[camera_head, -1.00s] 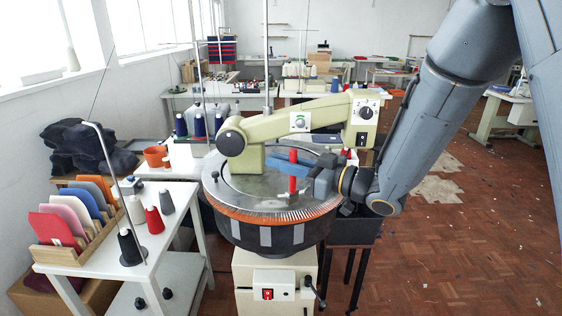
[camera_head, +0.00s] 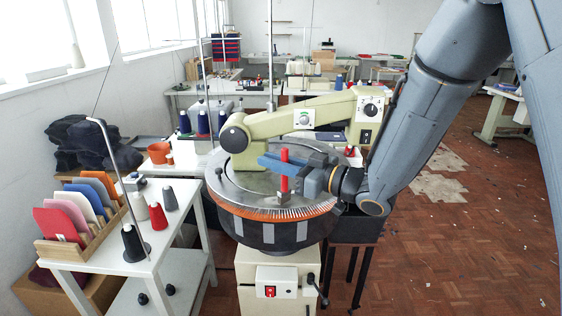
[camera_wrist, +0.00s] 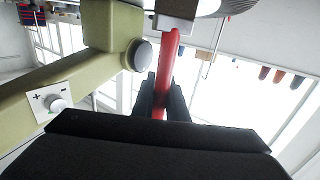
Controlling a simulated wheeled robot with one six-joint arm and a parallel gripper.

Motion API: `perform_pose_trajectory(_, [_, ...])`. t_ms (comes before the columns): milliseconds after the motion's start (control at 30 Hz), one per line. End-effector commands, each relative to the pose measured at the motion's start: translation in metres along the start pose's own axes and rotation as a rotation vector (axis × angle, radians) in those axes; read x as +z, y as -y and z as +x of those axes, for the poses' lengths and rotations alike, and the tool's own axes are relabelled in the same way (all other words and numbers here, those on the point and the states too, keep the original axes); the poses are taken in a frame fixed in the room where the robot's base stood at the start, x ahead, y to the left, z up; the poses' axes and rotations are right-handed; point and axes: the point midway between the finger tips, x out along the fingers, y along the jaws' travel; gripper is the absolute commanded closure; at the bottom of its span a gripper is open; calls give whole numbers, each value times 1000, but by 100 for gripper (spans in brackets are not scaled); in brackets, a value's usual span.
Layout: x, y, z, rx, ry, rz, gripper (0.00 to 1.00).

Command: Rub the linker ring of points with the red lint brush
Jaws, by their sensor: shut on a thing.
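The linker (camera_head: 262,184) has a round metal top on a dark drum, with a ring of points (camera_head: 300,212) around its rim above an orange band. My gripper (camera_head: 284,168) is shut on the red handle of the lint brush (camera_head: 284,157), which stands roughly upright. The brush's pale lower end (camera_head: 283,200) is at the front of the ring, close over the points; I cannot tell if it touches. In the wrist view the red handle (camera_wrist: 167,70) runs between my gripper's dark fingers (camera_wrist: 160,98) to a grey block (camera_wrist: 174,25).
The linker's cream arm (camera_head: 290,122) spans over the plate behind my gripper. A white side table (camera_head: 190,215) at left holds yarn cones (camera_head: 158,216) and a wooden rack (camera_head: 92,245) of coloured panels. A dark stand (camera_head: 357,228) is at right. The floor further right is open.

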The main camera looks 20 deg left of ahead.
Motion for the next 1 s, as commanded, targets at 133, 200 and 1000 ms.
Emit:
perform_pose_trajectory(133, [0, 4, 7, 0, 0, 0, 100])
perform_pose_trajectory(200, [0, 4, 8, 0, 0, 0, 100])
perform_pose_trajectory(1000, [1, 27, 47, -1, -1, 0, 100])
